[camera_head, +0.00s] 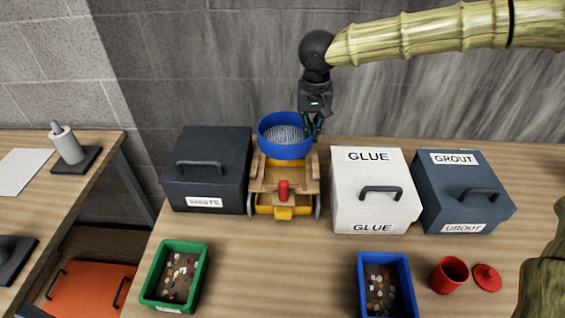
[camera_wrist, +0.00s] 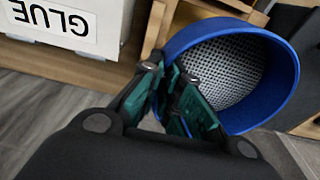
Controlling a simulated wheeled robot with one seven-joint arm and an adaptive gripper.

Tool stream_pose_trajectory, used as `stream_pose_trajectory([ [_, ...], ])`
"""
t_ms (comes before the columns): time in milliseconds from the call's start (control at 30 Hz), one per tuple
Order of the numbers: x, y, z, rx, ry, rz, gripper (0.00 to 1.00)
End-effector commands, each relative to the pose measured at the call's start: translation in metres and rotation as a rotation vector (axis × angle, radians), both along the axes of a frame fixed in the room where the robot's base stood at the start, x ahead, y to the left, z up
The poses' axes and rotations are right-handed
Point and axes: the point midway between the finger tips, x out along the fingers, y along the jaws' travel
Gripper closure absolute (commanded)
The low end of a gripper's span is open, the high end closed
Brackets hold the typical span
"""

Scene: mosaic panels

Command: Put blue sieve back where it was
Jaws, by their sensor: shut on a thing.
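The blue sieve (camera_head: 285,146) is a round blue ring with a grey mesh bottom. In the head view it is at or just above the top of a wooden and yellow stand (camera_head: 272,178); I cannot tell whether it touches. My gripper (camera_head: 313,128) is shut on the sieve's right rim. In the wrist view the gripper (camera_wrist: 172,92) has its green-padded fingers at the rim of the sieve (camera_wrist: 288,75), with the mesh facing the camera. The part of the stand under the sieve is hidden.
A dark waste box (camera_head: 222,160) stands left of the stand, and a white glue box (camera_head: 376,212) and a grout box (camera_head: 440,208) stand right. A green bin (camera_head: 147,287), a blue bin (camera_head: 404,280) and a red cup (camera_head: 449,275) are in front. The table's middle is clear.

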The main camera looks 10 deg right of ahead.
Motion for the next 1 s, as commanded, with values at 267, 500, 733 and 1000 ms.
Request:
stream_pose_trajectory([
  [267, -0.003, -0.002, 0.003, 0.001, -0.002, -0.003, 1.00],
  [500, 0.001, -0.003, -0.005, -0.001, 0.002, -0.003, 1.00],
  [733, 0.000, -0.003, -0.035, -0.001, 0.003, -0.002, 1.00],
  [1000, 0.000, -0.002, -0.063, 0.000, 0.003, 0.000, 1.00],
])
